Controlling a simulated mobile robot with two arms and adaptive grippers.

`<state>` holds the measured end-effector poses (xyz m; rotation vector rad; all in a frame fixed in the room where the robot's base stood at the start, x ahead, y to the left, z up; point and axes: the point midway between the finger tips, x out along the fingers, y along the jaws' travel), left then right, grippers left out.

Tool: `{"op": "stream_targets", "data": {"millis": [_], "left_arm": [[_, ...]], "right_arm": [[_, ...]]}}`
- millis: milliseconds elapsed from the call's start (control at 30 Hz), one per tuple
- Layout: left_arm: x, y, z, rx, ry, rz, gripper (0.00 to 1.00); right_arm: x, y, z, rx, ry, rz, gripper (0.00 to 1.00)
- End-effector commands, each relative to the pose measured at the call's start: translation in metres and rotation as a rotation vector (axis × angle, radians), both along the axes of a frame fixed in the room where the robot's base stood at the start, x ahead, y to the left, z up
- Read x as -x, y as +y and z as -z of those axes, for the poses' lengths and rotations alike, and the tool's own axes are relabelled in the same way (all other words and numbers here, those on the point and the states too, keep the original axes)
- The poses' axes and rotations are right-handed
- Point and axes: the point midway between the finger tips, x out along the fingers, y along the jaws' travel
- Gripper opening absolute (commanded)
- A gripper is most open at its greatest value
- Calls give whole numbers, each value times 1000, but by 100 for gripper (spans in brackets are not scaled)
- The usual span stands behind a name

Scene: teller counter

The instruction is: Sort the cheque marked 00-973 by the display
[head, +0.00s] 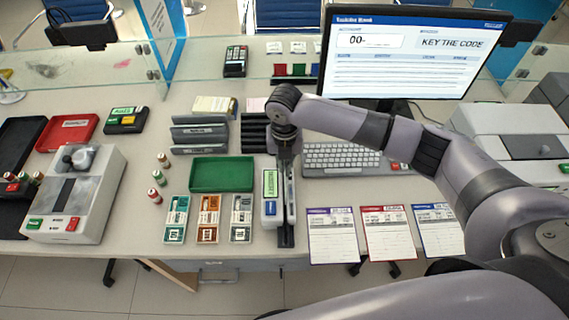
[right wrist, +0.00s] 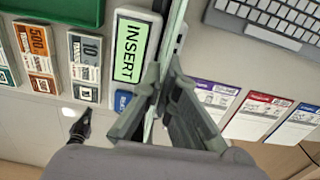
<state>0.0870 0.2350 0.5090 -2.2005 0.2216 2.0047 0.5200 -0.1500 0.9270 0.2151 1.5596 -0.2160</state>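The display (head: 410,75) at the back right reads "00-" beside "KEY THE CODE". Three cheque-like sheets, headed purple (head: 332,238), red (head: 388,234) and blue (head: 438,230), lie at the front right; their numbers are too small to read, so I cannot tell which is 00-973. My right gripper (head: 286,225) points down at a narrow reader (head: 270,190), whose screen reads "INSERT" in the right wrist view (right wrist: 129,47). There the right gripper's fingers (right wrist: 160,82) are close together beside it; whether they hold something is unclear. My left gripper is out of view.
The keyboard (head: 345,160) lies before the display. A green tray (head: 221,175) and several banknote stacks (head: 208,219) are left of the reader. A grey machine (head: 75,195) and red tray (head: 68,132) are further left. Glass panels stand behind.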

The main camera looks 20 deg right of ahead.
Motion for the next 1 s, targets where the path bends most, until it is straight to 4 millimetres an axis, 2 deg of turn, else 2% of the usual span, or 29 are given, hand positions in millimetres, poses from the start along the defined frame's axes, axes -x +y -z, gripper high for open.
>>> {"op": "stream_targets", "data": {"millis": [1000], "left_arm": [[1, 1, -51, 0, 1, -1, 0]], "right_arm": [[0, 0, -54, 0, 0, 0, 0]]}}
